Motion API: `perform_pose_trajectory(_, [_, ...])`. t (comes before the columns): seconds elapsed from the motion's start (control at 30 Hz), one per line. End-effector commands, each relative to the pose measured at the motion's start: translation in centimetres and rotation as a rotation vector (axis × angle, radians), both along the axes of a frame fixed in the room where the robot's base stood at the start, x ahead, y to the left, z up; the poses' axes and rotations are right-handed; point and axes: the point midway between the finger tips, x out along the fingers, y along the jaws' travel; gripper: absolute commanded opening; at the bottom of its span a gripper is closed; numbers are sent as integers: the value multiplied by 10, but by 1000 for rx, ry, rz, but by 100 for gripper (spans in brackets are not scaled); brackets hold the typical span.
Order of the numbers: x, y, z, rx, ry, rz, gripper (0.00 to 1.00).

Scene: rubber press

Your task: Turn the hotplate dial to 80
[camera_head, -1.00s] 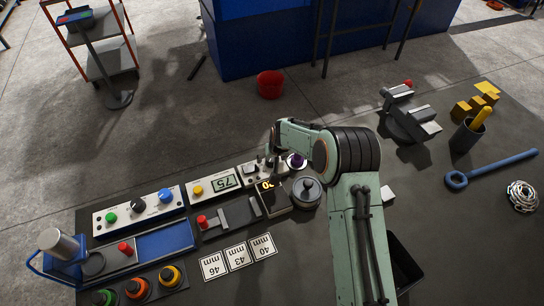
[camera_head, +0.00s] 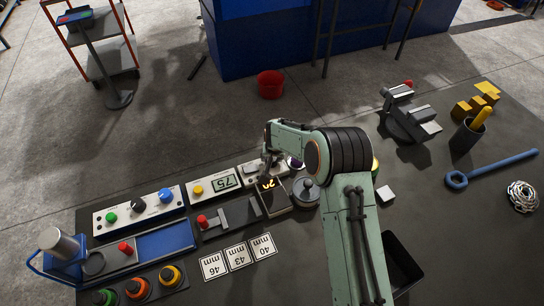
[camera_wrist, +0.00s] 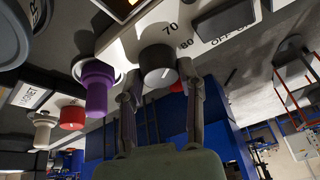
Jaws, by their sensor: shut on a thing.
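The grey dial (camera_wrist: 158,68) is between the fingers of my gripper (camera_wrist: 161,82) in the wrist view. The gripper is shut on it. The white panel (camera_wrist: 215,25) behind it carries the marks 70 and 80 and an OFF/ON label. The dial's pointer is too unclear to read. In the head view, my gripper (camera_head: 265,178) is down at the light control panel (camera_head: 283,168), and the dial is hidden there. A dark unit with orange digits (camera_head: 268,184) sits just in front; the digits are too small to read surely.
A lidded grey pot (camera_head: 306,194) stands close to the right of the gripper. A purple knob (camera_wrist: 98,85) and a red knob (camera_wrist: 72,117) stick out nearby. A panel with a 75 display (camera_head: 226,182) lies to the left. Number cards (camera_head: 238,256) lie in front.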

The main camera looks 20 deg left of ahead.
Motion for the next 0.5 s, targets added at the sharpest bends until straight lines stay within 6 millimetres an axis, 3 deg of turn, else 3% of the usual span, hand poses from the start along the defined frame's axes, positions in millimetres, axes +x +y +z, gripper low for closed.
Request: perform_pose_trajectory(0.5, [-2,2,-2,-1,1,-476,1])
